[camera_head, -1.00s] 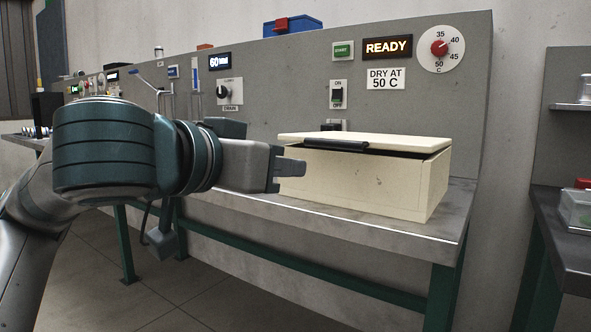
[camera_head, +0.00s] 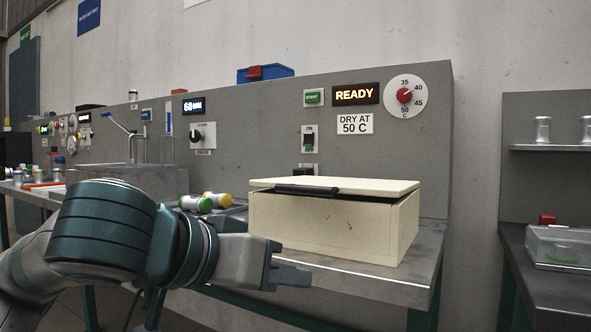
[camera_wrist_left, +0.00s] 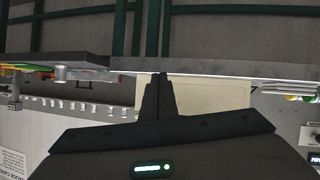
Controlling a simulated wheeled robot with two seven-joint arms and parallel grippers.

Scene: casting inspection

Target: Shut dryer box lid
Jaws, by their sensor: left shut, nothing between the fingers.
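The cream dryer box (camera_head: 330,230) sits on the metal bench in the head view. Its flat lid (camera_head: 370,187) lies almost level on top, with a thin dark gap under its front edge. A dark handle (camera_head: 306,190) runs along the lid's front. My left gripper (camera_head: 292,275) is shut and empty, low in front of the box's left part and apart from the lid. In the left wrist view its fingers (camera_wrist_left: 162,98) are together, with the cream box (camera_wrist_left: 215,95) behind them. My right gripper is not in view.
The grey panel (camera_head: 250,130) behind the box carries a READY display (camera_head: 356,93), a red dial (camera_head: 404,95) and switches. Green- and yellow-capped cylinders (camera_head: 205,202) lie left of the box. Another bench (camera_head: 550,290) stands at right, across a gap.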

